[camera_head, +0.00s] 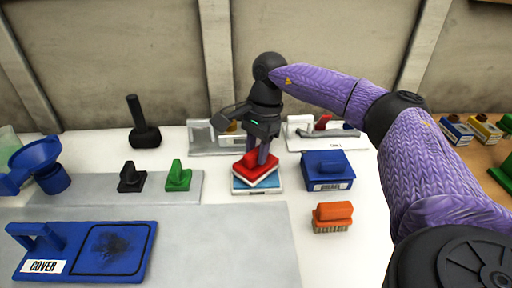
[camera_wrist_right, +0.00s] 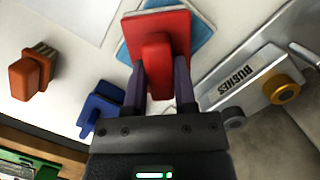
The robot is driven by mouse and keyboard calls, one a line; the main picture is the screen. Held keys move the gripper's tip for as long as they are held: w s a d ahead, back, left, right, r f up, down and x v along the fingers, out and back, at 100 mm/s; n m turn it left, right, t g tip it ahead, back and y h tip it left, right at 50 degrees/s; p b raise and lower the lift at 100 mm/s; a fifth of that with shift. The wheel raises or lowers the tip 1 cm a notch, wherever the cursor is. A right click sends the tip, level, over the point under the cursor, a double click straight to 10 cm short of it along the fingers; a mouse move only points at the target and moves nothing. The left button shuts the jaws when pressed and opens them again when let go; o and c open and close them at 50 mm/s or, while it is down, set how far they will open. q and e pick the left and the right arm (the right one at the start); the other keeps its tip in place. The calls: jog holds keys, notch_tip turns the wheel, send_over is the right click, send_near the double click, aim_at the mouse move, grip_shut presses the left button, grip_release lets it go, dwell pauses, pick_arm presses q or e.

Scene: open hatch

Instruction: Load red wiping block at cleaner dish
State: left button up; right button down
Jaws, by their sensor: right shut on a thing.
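My right gripper (camera_head: 263,150) points down and is shut on the handle of the red wiping block (camera_head: 256,168). In the right wrist view the fingers (camera_wrist_right: 158,68) stand on both sides of the red block's handle (camera_wrist_right: 157,50). The block is right over the light-blue and white cleaner dish (camera_head: 240,189), turned a little against it. The dish's corner shows past the block in the wrist view (camera_wrist_right: 203,33). I cannot tell whether the block touches the dish. My left gripper is not in view.
A blue box (camera_head: 328,166) and an orange brush (camera_head: 332,214) stand to the right. Trays (camera_head: 205,140) lie behind, against the wall. Black (camera_head: 132,177) and green (camera_head: 178,176) handled blocks stand left on a grey plate. A blue cover (camera_head: 55,258) lies at front left.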

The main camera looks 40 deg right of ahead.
aim_at(256, 150)
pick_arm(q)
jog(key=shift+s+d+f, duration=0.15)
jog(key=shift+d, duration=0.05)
pick_arm(e)
jog(key=shift+f, duration=0.25)
dwell(0.4)
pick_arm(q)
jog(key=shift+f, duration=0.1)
pick_arm(e)
jog(key=shift+f, duration=0.25)
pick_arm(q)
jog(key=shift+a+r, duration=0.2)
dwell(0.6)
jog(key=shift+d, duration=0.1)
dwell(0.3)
pick_arm(e)
jog(key=p+v, duration=0.3)
jog(key=a+p+v, duration=0.1)
jog(key=p+v, duration=0.2)
jog(key=shift+a+r, duration=0.15)
jog(key=shift+r, duration=0.55)
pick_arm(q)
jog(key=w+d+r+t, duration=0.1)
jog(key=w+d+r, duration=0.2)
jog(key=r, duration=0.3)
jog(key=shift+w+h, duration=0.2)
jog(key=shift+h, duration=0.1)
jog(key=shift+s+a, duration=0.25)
